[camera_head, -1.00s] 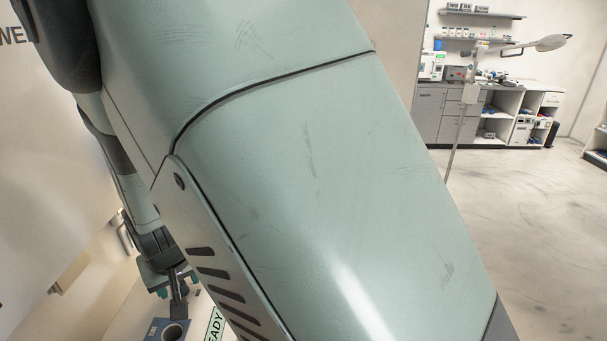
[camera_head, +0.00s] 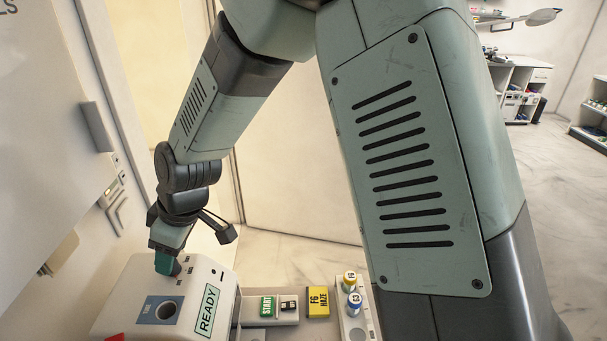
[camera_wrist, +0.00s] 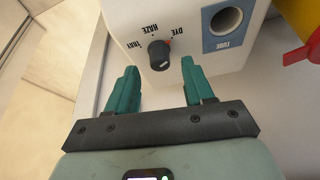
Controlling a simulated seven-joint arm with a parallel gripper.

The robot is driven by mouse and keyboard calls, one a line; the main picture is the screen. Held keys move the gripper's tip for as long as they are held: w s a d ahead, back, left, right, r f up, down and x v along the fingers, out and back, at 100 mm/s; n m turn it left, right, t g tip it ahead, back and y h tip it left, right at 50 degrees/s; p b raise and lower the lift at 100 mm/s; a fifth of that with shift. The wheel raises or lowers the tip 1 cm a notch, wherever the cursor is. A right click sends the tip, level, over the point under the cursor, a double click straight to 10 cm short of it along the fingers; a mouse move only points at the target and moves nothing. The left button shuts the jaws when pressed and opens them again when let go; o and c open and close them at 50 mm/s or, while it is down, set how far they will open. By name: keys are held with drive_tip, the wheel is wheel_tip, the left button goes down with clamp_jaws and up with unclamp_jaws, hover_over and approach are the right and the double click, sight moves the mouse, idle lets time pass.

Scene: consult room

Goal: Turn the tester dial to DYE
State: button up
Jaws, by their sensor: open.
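The tester (camera_head: 222,285) is a white box with a READY label, at lower left in the head view; it also shows in the wrist view (camera_wrist: 128,18). Its dark round dial (camera_wrist: 159,55) has the labels TRAY, HAZE and DYE around it. A red mark shows at the dial's edge beside DYE, and a pale mark on its near side; I cannot tell which is the pointer. My gripper (camera_wrist: 158,67) is open, its teal fingers on either side of the dial in the picture, with no clear contact. In the head view, my gripper (camera_head: 166,264) is at the tester's top and hides most of the dial.
A blue TUBE socket (camera_wrist: 225,22) is beside the dial. Right of the tester are a small tray (camera_head: 285,320) with a green item, a yellow HAZE box (camera_head: 318,302) and a white rack (camera_head: 358,325) with capped vials. A wall panel (camera_head: 60,150) stands close on the left.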

drive_tip(key=v, duration=0.9)
drive_tip(key=s+d+r+m+t+h, duration=0.1)
drive_tip(key=d+r+m, duration=0.3)
drive_tip(key=d, duration=0.6)
drive_tip(key=s+d+r+m+t+h, duration=0.2)
drive_tip(key=d+r+m, duration=0.3)
drive_tip(key=d, duration=0.5)
drive_tip(key=shift+s+d+r+t+h, duration=0.2)
drive_tip(key=shift+s+r+t+h, duration=0.1)
drive_tip(key=shift+s+r+h, duration=0.3)
drive_tip(key=shift+d+r, duration=0.1)
drive_tip(key=s+d+r+m+t, duration=0.1)
drive_tip(key=s+d+r+m, duration=0.2)
drive_tip(key=s+d+m, duration=0.4)
drive_tip(key=shift+s+d+r, duration=0.25)
drive_tip(key=shift+s+d, duration=0.85)
drive_tip(key=shift+d, duration=0.05)
